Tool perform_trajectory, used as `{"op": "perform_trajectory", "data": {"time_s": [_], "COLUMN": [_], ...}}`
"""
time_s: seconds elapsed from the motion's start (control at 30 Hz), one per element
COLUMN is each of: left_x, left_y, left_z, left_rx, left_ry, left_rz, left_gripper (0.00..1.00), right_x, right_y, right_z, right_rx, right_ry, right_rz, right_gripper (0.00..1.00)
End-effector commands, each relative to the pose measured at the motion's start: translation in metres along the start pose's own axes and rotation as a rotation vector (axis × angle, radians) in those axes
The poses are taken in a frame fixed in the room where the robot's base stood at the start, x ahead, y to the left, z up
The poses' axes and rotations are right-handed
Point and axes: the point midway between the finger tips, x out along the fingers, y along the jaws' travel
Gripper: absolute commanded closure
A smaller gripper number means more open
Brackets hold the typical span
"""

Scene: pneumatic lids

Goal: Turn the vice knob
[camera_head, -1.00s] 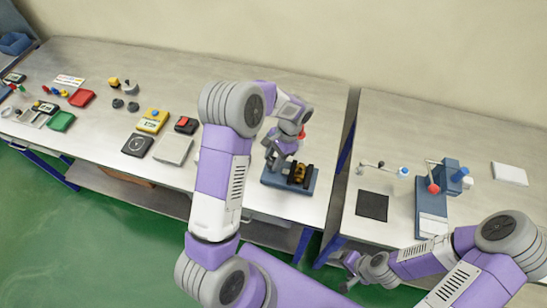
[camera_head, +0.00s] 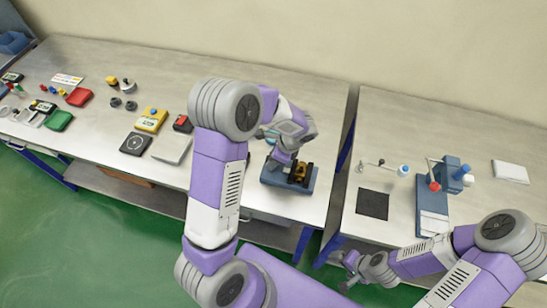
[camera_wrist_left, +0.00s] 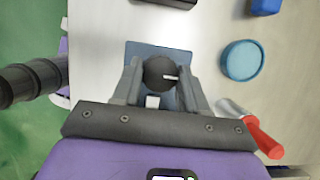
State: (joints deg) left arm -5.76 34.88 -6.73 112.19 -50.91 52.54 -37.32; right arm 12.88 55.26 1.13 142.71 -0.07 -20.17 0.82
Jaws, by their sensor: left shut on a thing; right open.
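The vice stands on a blue base plate (camera_head: 272,181) near the front edge of the left table, with a brass-coloured part (camera_head: 303,170) at its right. My left gripper (camera_head: 278,160) points down at the vice from above. In the left wrist view, its two fingers (camera_wrist_left: 160,88) are closed on the dark round knob (camera_wrist_left: 156,69), one on each side. A white mark (camera_wrist_left: 171,77) on the knob points right. The blue base (camera_wrist_left: 133,48) shows beneath. The head view does not show the grip clearly. My right gripper (camera_head: 349,273) is open and empty, low in front of the right table.
In the left wrist view, a blue round dish (camera_wrist_left: 242,60) and a red-handled tool (camera_wrist_left: 262,140) lie right of the vice. A yellow device (camera_head: 151,119) and a grey box (camera_head: 172,148) stand to its left. A gap separates the two tables.

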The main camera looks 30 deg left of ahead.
Motion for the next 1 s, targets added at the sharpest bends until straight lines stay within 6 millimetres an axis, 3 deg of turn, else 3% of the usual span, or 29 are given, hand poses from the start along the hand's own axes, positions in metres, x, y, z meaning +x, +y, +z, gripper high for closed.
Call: {"op": "perform_trajectory", "data": {"time_s": [0.3,0.8,0.83,1.0], "left_x": [0.0001,0.0002,0.0002,0.0002], "left_y": [0.0006,0.0008,0.0008,0.0008], "left_z": [0.0001,0.0001,0.0001,0.0001], "left_rx": [0.101,0.117,0.117,0.117], "left_ry": [0.000,0.000,0.000,0.000], "left_rz": [-0.043,-0.049,-0.048,-0.048], "left_gripper": [0.88,0.88,0.56,0.32], "right_x": [0.0018,0.0020,0.0020,0.0020], "right_y": [0.0007,0.0007,0.0007,0.0007], "right_z": [-0.0001,-0.0001,-0.0001,-0.0001], "right_rx": [0.000,0.000,0.000,0.000], "right_ry": [0.000,0.000,0.000,0.000], "right_rz": [0.000,0.000,0.000,0.000], "right_gripper": [0.17,0.17,0.17,0.17]}}
